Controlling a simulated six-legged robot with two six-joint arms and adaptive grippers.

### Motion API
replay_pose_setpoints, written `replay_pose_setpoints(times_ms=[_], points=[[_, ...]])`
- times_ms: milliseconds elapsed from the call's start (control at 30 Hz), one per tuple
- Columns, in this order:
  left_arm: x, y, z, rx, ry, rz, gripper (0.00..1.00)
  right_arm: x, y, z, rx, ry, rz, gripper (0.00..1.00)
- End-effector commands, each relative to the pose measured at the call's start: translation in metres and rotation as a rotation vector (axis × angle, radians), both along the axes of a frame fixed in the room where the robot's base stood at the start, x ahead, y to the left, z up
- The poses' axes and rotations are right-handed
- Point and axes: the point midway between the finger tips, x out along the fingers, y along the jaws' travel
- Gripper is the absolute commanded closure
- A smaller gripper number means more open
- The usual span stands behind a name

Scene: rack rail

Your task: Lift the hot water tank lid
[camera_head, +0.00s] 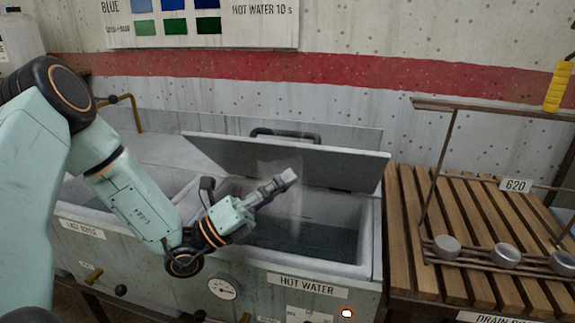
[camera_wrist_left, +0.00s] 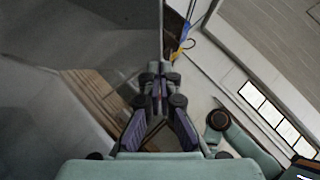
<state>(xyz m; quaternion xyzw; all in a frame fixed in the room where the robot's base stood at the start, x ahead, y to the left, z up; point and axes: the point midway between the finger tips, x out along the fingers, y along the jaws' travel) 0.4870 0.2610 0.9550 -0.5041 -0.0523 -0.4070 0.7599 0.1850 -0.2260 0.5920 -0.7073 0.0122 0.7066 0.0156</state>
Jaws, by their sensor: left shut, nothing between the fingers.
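The hot water tank lid (camera_head: 345,168) is a grey panel standing raised and tilted at the back of the hot water tank (camera_head: 372,235). Its dark bar handle (camera_head: 285,132) shows above its upper edge. The tank's opening is uncovered, with dark water and faint steam inside. My left gripper (camera_head: 290,178) is shut and empty, above the opening and in front of the lid's underside. Whether it touches the lid I cannot tell. The left wrist view shows its fingertips (camera_wrist_left: 160,70) together, near a large grey surface. My right gripper is in neither view.
A wooden slatted drain board (camera_head: 410,240) with a wire rack (camera_head: 440,170) and several metal cups stands right of the tank. A second basin lies left, partly behind my left arm. A gauge (camera_head: 224,287) is on the tank's front. A yellow hook handle (camera_head: 558,87) hangs at upper right.

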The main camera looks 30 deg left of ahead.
Motion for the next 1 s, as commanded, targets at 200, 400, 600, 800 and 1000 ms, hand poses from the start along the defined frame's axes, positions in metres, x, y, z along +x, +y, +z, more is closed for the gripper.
replay_pose_setpoints(times_ms=[200, 400, 600, 800, 1000], points=[[0.022, 0.004, 0.021, 0.002, -0.001, -0.002, 1.00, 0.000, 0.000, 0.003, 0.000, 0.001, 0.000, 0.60], [0.029, 0.005, 0.027, 0.000, -0.001, -0.001, 1.00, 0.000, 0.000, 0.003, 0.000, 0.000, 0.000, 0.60], [0.029, 0.006, 0.027, 0.000, 0.001, -0.001, 1.00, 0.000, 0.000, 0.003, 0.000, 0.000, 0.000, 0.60], [0.030, 0.006, 0.029, -0.001, 0.006, -0.001, 1.00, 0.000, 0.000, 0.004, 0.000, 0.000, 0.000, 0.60], [0.040, 0.009, 0.044, -0.014, 0.058, 0.000, 1.00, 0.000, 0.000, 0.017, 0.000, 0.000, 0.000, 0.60]])
